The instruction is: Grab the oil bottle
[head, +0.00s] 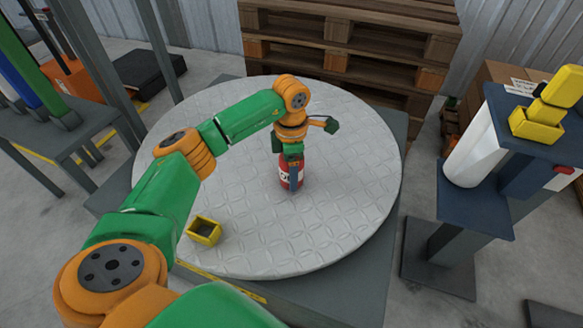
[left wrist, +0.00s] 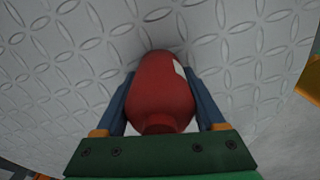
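In the left wrist view the left gripper's fingers (left wrist: 160,85) lie close along the bottle's sides. Whether they press on it I cannot tell. The bottle's top is hidden by the gripper in the head view. My right gripper is not in view.
A small yellow open box (head: 204,231) sits on the round plate (head: 340,225) at its front left. A blue stand (head: 476,208) with a white cylinder (head: 474,152) and yellow parts is at the right. Wooden pallets (head: 350,45) stand behind. Most of the plate is clear.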

